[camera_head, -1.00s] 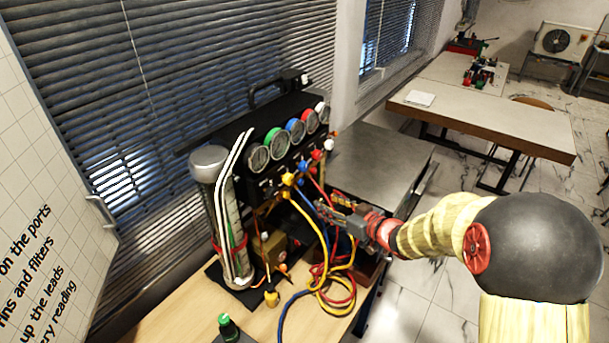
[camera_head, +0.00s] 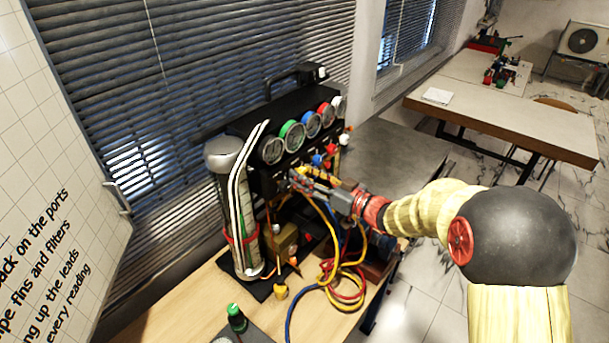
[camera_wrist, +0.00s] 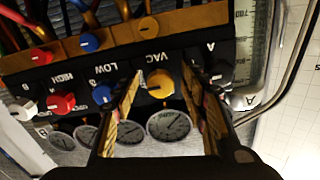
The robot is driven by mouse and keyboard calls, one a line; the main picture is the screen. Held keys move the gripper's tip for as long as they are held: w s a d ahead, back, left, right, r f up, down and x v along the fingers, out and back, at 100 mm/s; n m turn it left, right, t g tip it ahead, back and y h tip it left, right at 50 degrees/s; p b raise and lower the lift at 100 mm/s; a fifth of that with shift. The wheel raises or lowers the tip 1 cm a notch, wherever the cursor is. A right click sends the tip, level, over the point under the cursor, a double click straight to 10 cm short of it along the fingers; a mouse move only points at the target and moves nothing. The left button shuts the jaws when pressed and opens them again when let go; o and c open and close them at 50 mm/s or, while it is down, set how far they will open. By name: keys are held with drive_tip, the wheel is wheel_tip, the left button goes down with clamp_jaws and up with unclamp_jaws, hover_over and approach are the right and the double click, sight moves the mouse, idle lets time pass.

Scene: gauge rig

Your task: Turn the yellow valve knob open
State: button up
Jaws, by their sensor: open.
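The yellow valve knob (camera_wrist: 160,84) is on the front of the black gauge manifold, beside the VAC label, in the wrist view. My gripper (camera_wrist: 163,77) is open, with one finger on each side of the knob. I cannot tell whether the fingers touch it. In the head view my gripper (camera_head: 296,181) is at the front of the manifold (camera_head: 262,183), and it largely hides the yellow knob there.
A blue knob (camera_wrist: 102,95) and a red knob (camera_wrist: 62,103) are left of my fingers. Several round gauges (camera_wrist: 170,127) line the manifold. Coloured hoses (camera_head: 340,292) hang below. A glass cylinder (camera_head: 224,195) stands at the left.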

drive_tip(key=shift+w+a, duration=0.15)
drive_tip(key=shift+a, duration=0.05)
drive_tip(key=shift+c, duration=0.7)
clamp_jaws()
